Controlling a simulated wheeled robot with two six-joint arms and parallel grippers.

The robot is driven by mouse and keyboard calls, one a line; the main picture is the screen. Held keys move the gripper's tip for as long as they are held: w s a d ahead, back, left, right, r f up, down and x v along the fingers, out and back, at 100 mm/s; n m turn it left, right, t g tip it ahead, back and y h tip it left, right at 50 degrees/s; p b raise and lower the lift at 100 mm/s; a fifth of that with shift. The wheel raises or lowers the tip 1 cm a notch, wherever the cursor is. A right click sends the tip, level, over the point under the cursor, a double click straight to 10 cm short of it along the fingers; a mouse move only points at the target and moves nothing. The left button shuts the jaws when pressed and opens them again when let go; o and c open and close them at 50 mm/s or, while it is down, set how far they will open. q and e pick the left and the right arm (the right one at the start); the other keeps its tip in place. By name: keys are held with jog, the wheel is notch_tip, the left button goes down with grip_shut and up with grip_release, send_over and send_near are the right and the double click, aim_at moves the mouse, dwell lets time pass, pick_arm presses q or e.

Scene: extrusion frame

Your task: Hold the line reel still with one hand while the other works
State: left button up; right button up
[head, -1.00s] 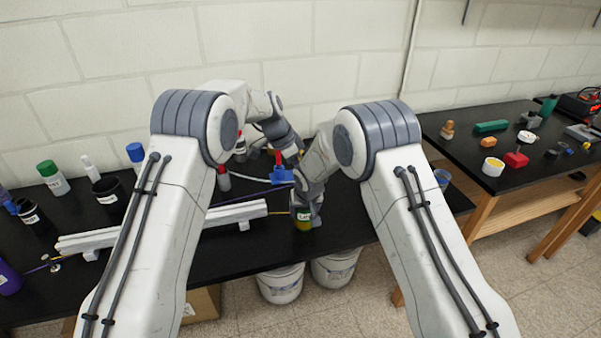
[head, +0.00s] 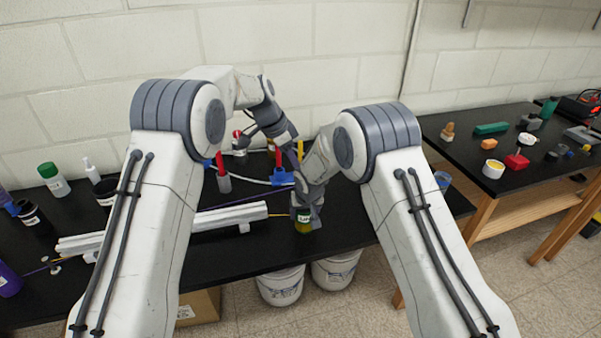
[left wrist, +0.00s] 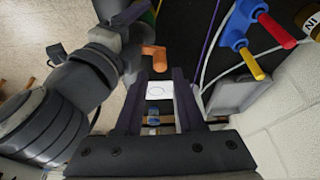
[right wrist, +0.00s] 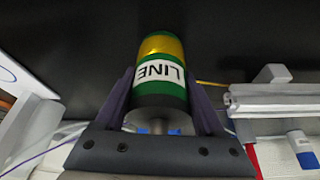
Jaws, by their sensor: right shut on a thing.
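The line reel (head: 303,226) stands near the front edge of the black bench, right of the white extrusion (head: 225,218). My right gripper (head: 306,203) is shut on it. In the right wrist view the reel (right wrist: 162,80) sits between the fingers, green and yellow with a white LINE label. Yellow line runs from it toward the extrusion. My left gripper (head: 296,160) is above the bench, behind my right forearm, which partly hides it. In the left wrist view its fingers (left wrist: 158,95) are apart, with nothing clearly held; a white surface shows beyond them.
Bottles stand on the bench's left. White buckets (head: 335,268) are below. A second table (head: 520,180) with small objects is at right.

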pick_arm(q)
jog(key=v, duration=0.7)
dwell(0.6)
pick_arm(e)
jog(key=o, duration=1.5)
jog(key=shift+r, duration=0.1)
